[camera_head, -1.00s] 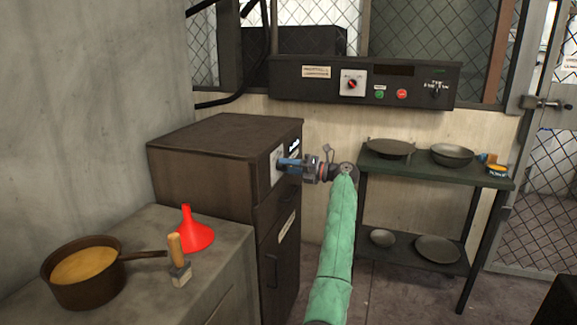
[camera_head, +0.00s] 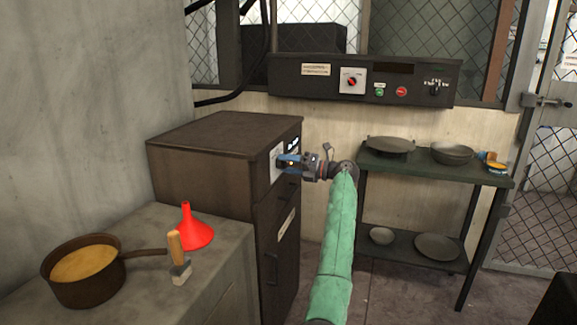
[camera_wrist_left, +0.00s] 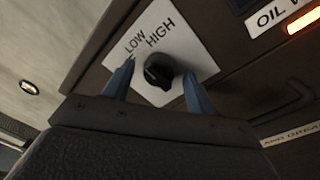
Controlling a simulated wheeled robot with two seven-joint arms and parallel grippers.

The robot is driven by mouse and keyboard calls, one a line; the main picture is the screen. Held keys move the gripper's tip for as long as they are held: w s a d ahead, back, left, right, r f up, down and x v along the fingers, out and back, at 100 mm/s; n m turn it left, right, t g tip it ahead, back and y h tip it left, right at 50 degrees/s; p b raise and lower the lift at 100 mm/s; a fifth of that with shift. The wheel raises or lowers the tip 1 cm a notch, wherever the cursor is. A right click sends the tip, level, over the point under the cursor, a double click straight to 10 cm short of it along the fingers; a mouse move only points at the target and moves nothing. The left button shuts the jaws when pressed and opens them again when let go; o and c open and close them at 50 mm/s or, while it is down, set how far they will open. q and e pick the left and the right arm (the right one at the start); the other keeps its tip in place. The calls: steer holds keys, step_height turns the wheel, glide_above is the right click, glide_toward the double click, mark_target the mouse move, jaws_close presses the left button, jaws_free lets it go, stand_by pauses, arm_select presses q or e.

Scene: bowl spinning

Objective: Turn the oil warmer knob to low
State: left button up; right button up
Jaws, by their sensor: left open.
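The oil warmer (camera_head: 215,140) is a dark brown cabinet at the centre left of the head view. A label beginning "OIL W" (camera_wrist_left: 285,12) and a lit orange lamp (camera_wrist_left: 303,20) show in the left wrist view. The black knob (camera_wrist_left: 158,69) sits on a white plate (camera_wrist_left: 183,45) marked LOW and HIGH. Its pointer direction is not clear. My left gripper (camera_head: 284,160) is at this plate, blue fingers open. In the left wrist view one finger is on each side of the knob, with visible gaps. The fingers hide the knob in the head view.
A grey counter (camera_head: 140,220) at the lower left holds a pot (camera_head: 85,290), a red funnel (camera_head: 195,232) and a wooden-handled tool (camera_head: 178,255). A green shelf (camera_head: 425,172) with pans stands at the right. A control panel (camera_head: 450,75) is on the back wall.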

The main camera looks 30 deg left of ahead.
arm_select(q)
steer(key=v, duration=0.7)
steer(key=shift+d, duration=0.35)
steer(key=shift+w+f, duration=0.1)
